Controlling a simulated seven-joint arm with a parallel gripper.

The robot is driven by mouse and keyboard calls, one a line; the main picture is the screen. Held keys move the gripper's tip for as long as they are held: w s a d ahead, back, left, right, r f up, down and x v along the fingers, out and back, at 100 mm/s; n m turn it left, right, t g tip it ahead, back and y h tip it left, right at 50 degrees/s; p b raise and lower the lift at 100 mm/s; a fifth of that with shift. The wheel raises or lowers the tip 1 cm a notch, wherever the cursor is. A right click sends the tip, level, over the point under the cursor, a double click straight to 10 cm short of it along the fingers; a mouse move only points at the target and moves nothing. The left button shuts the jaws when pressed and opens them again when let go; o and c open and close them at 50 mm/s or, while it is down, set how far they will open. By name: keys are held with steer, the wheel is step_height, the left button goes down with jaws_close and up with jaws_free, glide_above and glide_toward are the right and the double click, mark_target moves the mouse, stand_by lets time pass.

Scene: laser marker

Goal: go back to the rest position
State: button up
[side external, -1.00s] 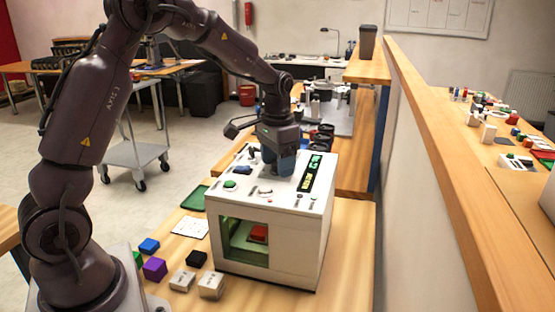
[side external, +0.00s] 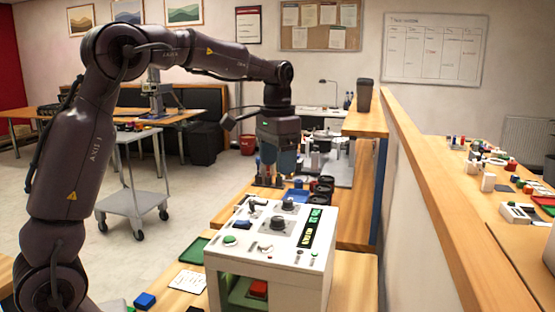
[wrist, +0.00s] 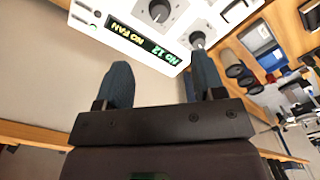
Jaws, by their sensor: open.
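My gripper (side external: 277,175) is raised above the back of the white laser marker (side external: 270,262), apart from its top panel. Its two blue fingers are spread and empty, and they also show in the wrist view (wrist: 161,68). The marker's top carries a lit text display (side external: 312,229), dark knobs (side external: 278,224) and a green button (side external: 230,240). A red block (side external: 258,289) sits inside the marker, seen through the front opening. The wrist view shows the display (wrist: 143,40) and part of the panel beyond the fingers.
A green tray (side external: 193,250), a white card (side external: 188,281) and a blue block (side external: 145,300) lie left of the marker. Dark cylinders (side external: 320,190) stand behind it. A wooden-topped partition (side external: 430,175) runs along the right. Air around the gripper looks free.

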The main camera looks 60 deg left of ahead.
stand_by(0.4)
steer(key=s+d+t, duration=0.2)
steer(key=s+d, duration=0.4)
steer(key=s, duration=0.4)
steer(key=s+d+t, duration=0.3)
steer(key=s+d, duration=0.3)
steer(key=s, duration=0.5)
steer(key=shift+d+f+t, duration=0.15)
steer(key=shift+d+t, duration=0.15)
steer(key=shift+d, duration=0.05)
